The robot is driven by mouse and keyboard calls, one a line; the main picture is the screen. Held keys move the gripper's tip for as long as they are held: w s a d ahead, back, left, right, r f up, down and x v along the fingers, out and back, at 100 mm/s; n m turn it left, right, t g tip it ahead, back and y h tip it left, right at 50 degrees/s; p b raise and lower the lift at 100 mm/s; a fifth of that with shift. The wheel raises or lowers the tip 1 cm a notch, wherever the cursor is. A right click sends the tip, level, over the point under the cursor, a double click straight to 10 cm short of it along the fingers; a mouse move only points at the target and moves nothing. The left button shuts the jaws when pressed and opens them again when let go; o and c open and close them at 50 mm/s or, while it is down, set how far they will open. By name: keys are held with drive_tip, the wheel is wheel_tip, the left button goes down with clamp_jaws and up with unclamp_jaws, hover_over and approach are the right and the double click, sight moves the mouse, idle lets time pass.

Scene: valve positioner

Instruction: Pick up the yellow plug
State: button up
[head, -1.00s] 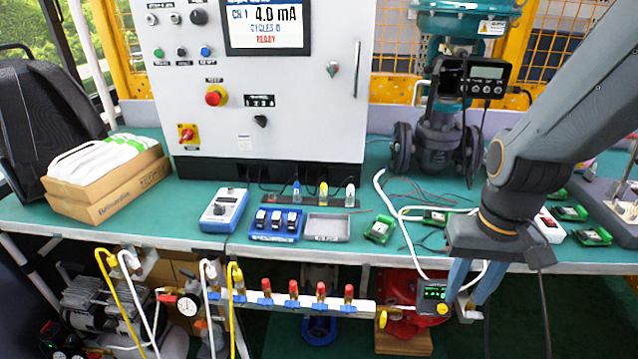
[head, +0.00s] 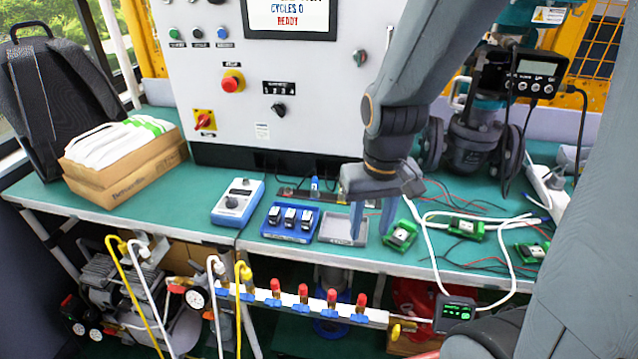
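The yellow plug cannot be made out now; my gripper and wrist cover the right part of the dark socket strip (head: 292,193) at the foot of the control cabinet. A blue plug (head: 314,186) stands upright in that strip, left of my gripper. My gripper (head: 371,232) points down with two blue-grey fingers spread apart and nothing seen between them. In the picture it overlaps the right end of the grey tray (head: 333,231); its height above the tray is unclear.
A blue tray (head: 272,238) with several dark modules and a blue handheld box (head: 238,203) lie left. Green circuit boards (head: 401,236) and loose wires lie right. The cabinet (head: 275,100) rises behind the strip. A small screen device (head: 455,314) hangs below the front edge.

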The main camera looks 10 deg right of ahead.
drive_tip(key=w+r+t+p, duration=0.2)
drive_tip(key=w+t+p, duration=0.15)
drive_tip(key=w, duration=1.25)
drive_tip(key=shift+p+x, duration=1.2)
drive_tip(key=shift+x, duration=2.4)
drive_tip(key=shift+w+r, duration=0.1)
drive_tip(key=shift+w, duration=0.05)
clamp_jaws()
